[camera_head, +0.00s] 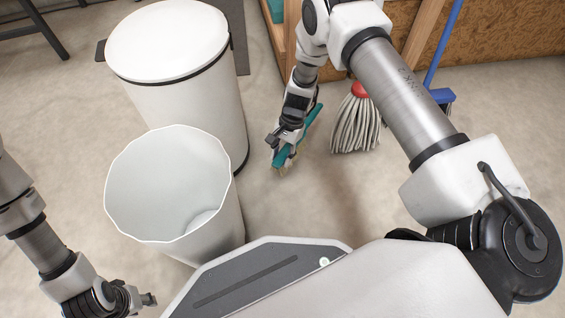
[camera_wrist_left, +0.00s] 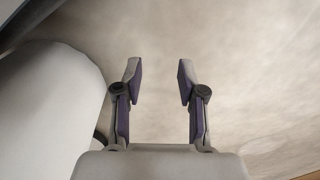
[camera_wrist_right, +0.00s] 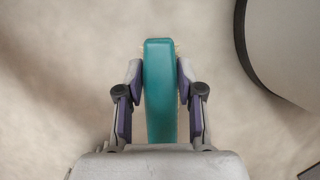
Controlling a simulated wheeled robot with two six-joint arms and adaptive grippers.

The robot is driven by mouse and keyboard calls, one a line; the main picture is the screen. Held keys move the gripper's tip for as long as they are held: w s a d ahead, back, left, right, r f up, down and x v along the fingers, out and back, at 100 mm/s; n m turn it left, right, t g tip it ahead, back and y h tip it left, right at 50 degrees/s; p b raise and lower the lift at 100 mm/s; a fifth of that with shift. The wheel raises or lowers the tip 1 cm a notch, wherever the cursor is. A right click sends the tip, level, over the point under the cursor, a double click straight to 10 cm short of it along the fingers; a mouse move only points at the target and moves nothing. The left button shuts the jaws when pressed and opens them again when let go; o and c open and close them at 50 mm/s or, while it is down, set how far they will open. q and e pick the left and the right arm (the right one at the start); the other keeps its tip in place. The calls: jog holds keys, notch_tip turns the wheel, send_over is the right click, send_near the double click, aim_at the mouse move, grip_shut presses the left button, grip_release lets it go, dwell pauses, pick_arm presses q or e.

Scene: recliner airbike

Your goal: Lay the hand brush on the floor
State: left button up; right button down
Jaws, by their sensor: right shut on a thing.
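The hand brush (camera_head: 281,159) has a teal back and pale bristles. My right gripper (camera_head: 282,139) is shut on it, and the brush is tilted with its bristle end low near the floor (camera_head: 310,215). I cannot tell whether the bristles touch the floor. In the right wrist view the teal brush (camera_wrist_right: 160,90) lies between the two fingers of my right gripper (camera_wrist_right: 159,82). My left gripper (camera_head: 145,300) is at the lower left of the head view. In the left wrist view my left gripper (camera_wrist_left: 158,82) is open and empty above bare floor.
An open white bin (camera_head: 120,195) and a lidded white bin (camera_head: 190,105) stand left of the brush. A mop (camera_head: 357,122) with a red top stands to its right, beside a blue broom (camera_head: 441,95). Floor below the mop is clear.

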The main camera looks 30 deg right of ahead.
pick_arm(q)
jog(key=f+b, duration=0.2)
jog(key=shift+w+f, duration=0.3)
jog(key=shift+w, duration=0.05)
pick_arm(e)
notch_tip(320, 180, down, 3)
jog(key=shift+f, duration=0.35)
jog(key=shift+r, duration=0.2)
pick_arm(q)
jog(key=shift+w+f, duration=0.1)
pick_arm(e)
jog(key=shift+f, duration=0.35)
pick_arm(q)
jog(key=shift+f+b, duration=0.1)
jog(key=shift+b, duration=0.2)
pick_arm(e)
jog(key=shift+f, duration=0.1)
jog(key=shift+f, duration=0.15)
pick_arm(q)
jog(key=shift+f, duration=0.1)
pick_arm(e)
jog(key=c, duration=0.7)
grip_release()
jog(key=shift+f, duration=0.15)
jog(key=shift+r, duration=0.2)
